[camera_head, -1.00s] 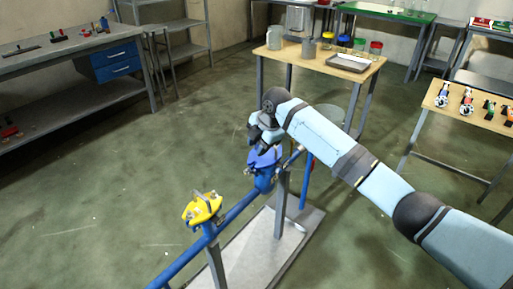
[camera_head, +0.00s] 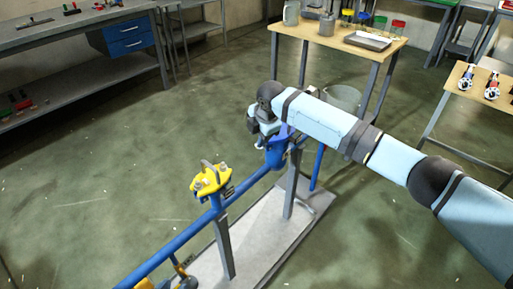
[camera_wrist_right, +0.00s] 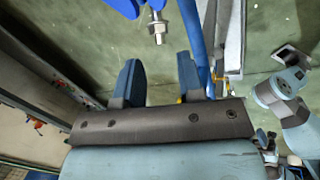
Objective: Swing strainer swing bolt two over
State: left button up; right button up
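The blue strainer body (camera_head: 275,157) stands on the blue pipe run, partly hidden behind my right gripper and wrist. In the right wrist view, a metal swing bolt (camera_wrist_right: 157,27) with a nut hangs beside a blue lug (camera_wrist_right: 121,6) at the top. My right gripper (camera_head: 256,138) is at the near left side of the strainer. In the right wrist view its two blue fingers (camera_wrist_right: 159,75) are apart with nothing between them. The bolt lies beyond the fingertips, roughly in line with the gap, apart from both fingers. My left gripper is out of view.
A yellow-topped fitting (camera_head: 210,180) sits on the same blue pipe (camera_head: 180,240), nearer to me. Grey posts rise from a pale base plate (camera_head: 262,232). A wooden table (camera_head: 345,50) with containers stands behind. The floor at left is clear.

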jog(key=b+x, duration=0.1)
jog(key=x, duration=0.5)
jog(key=shift+f, duration=0.1)
jog(key=shift+c, duration=0.4)
grip_shut()
jog(key=shift+w+d+r+g+y+p, duration=0.15)
jog(key=shift+r+g+y+p, duration=0.2)
jog(key=shift+p, duration=0.3)
jog(key=shift+o, duration=0.4)
grip_release()
